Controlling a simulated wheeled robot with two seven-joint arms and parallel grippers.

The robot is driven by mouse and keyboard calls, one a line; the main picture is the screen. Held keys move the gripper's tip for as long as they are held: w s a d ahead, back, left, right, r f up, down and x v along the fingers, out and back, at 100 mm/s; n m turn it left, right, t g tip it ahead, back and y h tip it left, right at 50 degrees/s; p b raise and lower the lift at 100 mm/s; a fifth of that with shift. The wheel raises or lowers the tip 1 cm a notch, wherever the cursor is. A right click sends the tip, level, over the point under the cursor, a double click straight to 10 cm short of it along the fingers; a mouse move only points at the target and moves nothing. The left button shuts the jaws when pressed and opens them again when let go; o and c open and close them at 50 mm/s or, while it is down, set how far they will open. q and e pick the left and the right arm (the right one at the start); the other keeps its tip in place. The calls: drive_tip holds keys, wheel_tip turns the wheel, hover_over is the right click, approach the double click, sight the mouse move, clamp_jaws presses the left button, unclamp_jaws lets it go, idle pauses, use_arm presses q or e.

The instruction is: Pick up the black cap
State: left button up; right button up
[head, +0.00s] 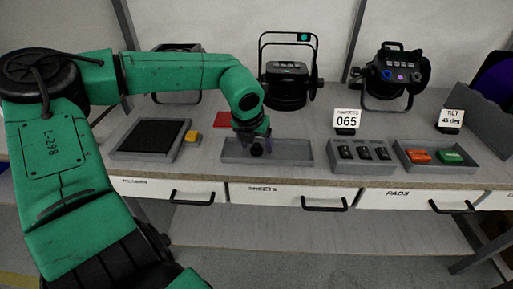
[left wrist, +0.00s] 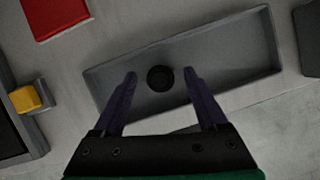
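The black cap is a small dark round piece in the grey tray, seen in the left wrist view (left wrist: 160,78) between my fingertips. In the head view the cap (head: 256,150) shows just under my left gripper (head: 258,142). My left gripper, also in the left wrist view (left wrist: 160,76), is open, with one purple finger on each side of the cap and a gap on both sides. The shallow grey tray (head: 295,152) also shows in the left wrist view (left wrist: 225,60). My right gripper is not in view.
A dark pad tray with a yellow block (head: 192,136) stands left of the grey tray, and a red square (head: 222,119) lies behind it. To the right are a tray of black pieces (head: 362,153) and a tray with orange and green pieces (head: 436,156). Stage lamps (head: 287,85) stand behind.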

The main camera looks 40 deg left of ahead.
sight(256, 146)
use_arm(q)
clamp_jaws()
wheel_tip(256, 146, up, 20)
drive_tip(key=p, duration=0.1)
